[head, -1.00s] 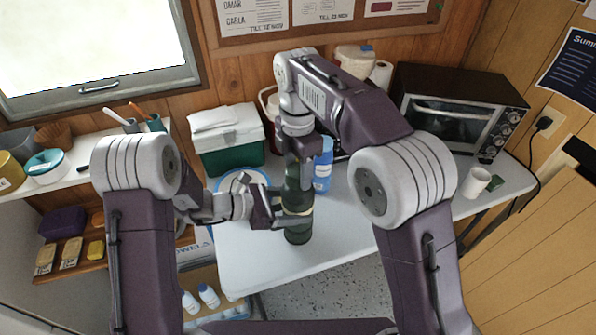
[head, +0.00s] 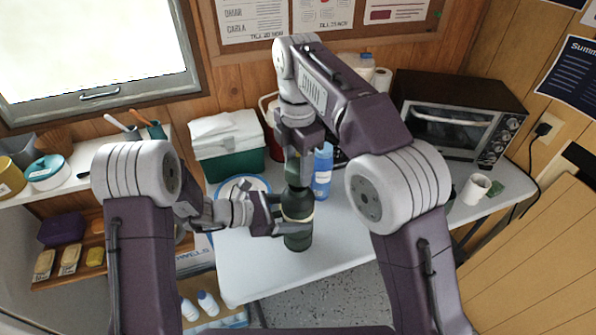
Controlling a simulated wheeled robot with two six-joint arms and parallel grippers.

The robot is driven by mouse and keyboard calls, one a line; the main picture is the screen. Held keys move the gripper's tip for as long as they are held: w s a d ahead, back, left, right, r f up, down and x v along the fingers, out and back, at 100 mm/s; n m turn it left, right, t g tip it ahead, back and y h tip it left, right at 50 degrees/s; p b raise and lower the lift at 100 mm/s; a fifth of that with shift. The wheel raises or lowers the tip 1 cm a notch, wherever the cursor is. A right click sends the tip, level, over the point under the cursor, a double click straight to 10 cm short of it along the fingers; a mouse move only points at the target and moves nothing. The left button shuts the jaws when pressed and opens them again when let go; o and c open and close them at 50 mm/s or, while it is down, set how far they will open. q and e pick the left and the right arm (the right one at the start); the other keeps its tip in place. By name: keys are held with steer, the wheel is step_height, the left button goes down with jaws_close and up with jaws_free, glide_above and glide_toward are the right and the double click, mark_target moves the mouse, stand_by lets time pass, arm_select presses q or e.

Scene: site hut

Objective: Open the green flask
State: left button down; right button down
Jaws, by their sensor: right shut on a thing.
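The green flask (head: 298,239) stands upright on the white table, with a pale band around its body. My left gripper (head: 283,222) reaches in from the left at the band, and its fingers close on the flask's body. My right gripper (head: 292,160) points down from above and is shut on the flask's dark green cap (head: 292,170), directly over the flask's narrower top. I cannot tell for certain whether a gap lies between cap and flask.
A blue bottle (head: 322,172) stands just behind and right of the flask. A blue-rimmed plate (head: 238,184) lies behind my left gripper. A green and white cooler (head: 229,163), an oven (head: 455,118) and a white mug (head: 475,190) stand farther off. The table's front is clear.

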mark_target(298, 165)
step_height(298, 165, up, 2)
steer(key=shift+r, duration=0.1)
arm_select(q)
steer(key=shift+c, duration=0.2)
jaws_free()
steer(key=shift+a+r, duration=0.1)
steer(key=p+v, duration=0.1)
steer(key=v, duration=1.1)
arm_select(e)
steer(key=shift+r, duration=0.55)
